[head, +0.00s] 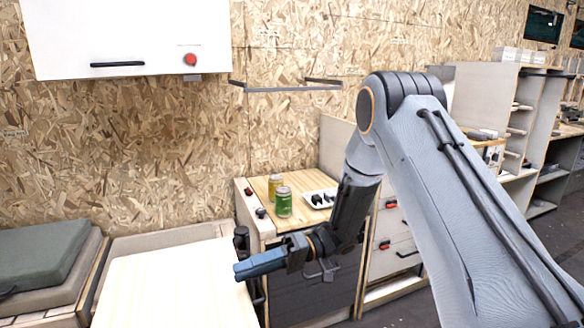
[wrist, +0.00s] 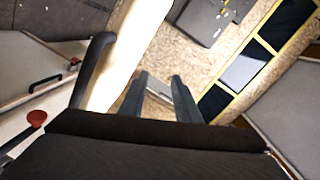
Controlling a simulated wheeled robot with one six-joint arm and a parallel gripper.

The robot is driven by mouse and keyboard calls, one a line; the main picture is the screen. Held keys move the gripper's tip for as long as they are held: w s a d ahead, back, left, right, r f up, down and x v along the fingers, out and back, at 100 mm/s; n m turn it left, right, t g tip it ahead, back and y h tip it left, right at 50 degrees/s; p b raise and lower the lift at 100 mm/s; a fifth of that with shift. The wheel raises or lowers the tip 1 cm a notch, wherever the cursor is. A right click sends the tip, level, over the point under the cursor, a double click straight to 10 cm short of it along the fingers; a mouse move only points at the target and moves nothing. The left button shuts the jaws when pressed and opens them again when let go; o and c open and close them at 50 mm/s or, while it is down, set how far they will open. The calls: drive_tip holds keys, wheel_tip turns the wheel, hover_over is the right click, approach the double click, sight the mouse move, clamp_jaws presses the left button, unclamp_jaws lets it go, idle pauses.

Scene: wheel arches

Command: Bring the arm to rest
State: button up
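My arm reaches in from the right in the head view, bent at a high elbow, with its forearm hanging down. My gripper (head: 240,269) is at its lower end, with blue-grey fingers pointing left beside the pale wooden tabletop (head: 170,285). The wrist view shows my gripper (wrist: 161,78) with its two fingers apart. I see nothing held between them. Whether the fingers touch the tabletop is hard to tell.
A low cabinet behind my gripper carries a green can (head: 284,202), a yellow can (head: 275,186) and a white tray (head: 321,198) with dark items. A white wall cabinet (head: 130,35) hangs upper left. A cushioned seat (head: 45,258) stands far left.

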drive_tip(key=w+r+m+t+h+b, duration=0.2)
drive_tip(key=w+r+t+h+b, duration=0.15)
drive_tip(key=w+t, duration=0.95)
drive_tip(key=d+r+m+t+h+b, duration=0.1)
drive_tip(key=d+m+t+h+b, duration=0.15)
drive_tip(key=d+h, duration=0.8)
drive_tip(key=s+d+f+m+g+h, duration=0.1)
drive_tip(key=s+d+f+m+g, duration=0.15)
drive_tip(key=s+d, duration=0.85)
drive_tip(key=s+f+g+b, duration=0.25)
drive_tip(key=s+g, duration=0.35)
drive_tip(key=s, duration=1.3)
drive_tip(key=s+d+r+m+p, duration=0.1)
drive_tip(key=d+r+p, duration=0.7)
drive_tip(key=p, duration=0.8)
drive_tip(key=shift+s+r+m+h, duration=0.3)
drive_tip(key=shift+s+r+m, duration=0.1)
drive_tip(key=shift+r+m, duration=0.25)
